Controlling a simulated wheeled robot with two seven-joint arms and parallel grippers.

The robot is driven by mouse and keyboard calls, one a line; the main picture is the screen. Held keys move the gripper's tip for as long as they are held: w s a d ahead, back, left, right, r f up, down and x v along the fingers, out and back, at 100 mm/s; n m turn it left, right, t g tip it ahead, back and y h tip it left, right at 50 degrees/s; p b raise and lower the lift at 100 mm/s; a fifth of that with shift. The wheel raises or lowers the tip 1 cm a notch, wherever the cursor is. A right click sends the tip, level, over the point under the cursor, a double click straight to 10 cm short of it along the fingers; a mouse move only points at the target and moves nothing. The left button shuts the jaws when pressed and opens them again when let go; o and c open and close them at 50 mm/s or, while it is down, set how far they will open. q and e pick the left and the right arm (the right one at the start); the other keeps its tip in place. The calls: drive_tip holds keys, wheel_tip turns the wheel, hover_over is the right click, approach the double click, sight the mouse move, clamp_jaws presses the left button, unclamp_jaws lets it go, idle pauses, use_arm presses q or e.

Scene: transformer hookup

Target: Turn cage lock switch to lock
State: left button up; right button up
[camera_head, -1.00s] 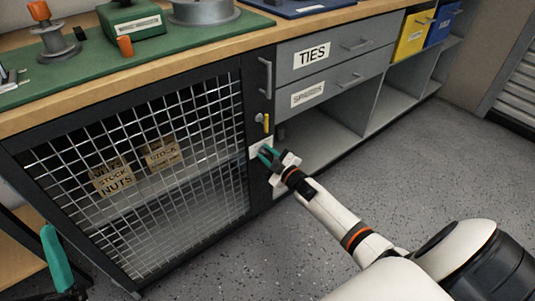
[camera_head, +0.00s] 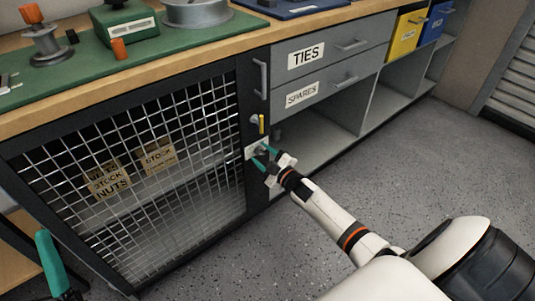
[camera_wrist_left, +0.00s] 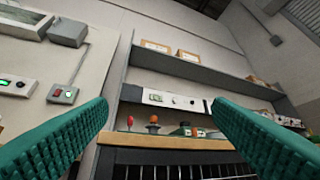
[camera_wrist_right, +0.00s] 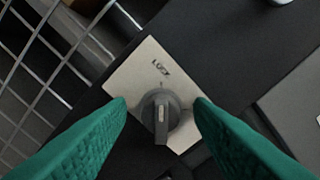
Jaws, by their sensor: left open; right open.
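The cage lock switch (camera_wrist_right: 160,112) is a dark grey rotary knob with a pale pointer mark, on a light plate (camera_wrist_right: 137,78) printed with "LOCK". In the right wrist view the knob sits between the fingertips of my right gripper (camera_wrist_right: 161,110), which is open, with a gap on both sides. In the head view my right gripper (camera_head: 263,157) is at the plate on the cage door's right post and partly hides the knob. My left gripper (camera_wrist_left: 161,104) is open and empty, facing the bench and shelves. Part of it shows at the lower left of the head view.
The wire mesh cage door (camera_head: 130,170) is left of the switch, with stock boxes behind it. A yellow key-like part (camera_head: 261,124) and a grey handle (camera_head: 261,78) are above the switch. Drawers (camera_head: 331,68) and an open shelf are to the right. The floor in front is clear.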

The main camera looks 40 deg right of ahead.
drive_tip(key=s+p, duration=0.1)
drive_tip(key=s, duration=0.4)
drive_tip(key=shift+d+p, duration=0.15)
drive_tip(key=shift+p, duration=0.2)
use_arm(q)
drive_tip(key=w+f+g+y+p, duration=0.1)
drive_tip(key=w+f+g+y, duration=0.2)
drive_tip(key=f+g, duration=0.6)
drive_tip(key=shift+w+a+f+y+p, duration=0.35)
drive_tip(key=shift+w+f, duration=0.35)
drive_tip(key=shift+f, duration=0.45)
use_arm(e)
approach(262, 154)
drive_tip(key=shift+s+d, duration=0.1)
drive_tip(key=shift+s, duration=1.2)
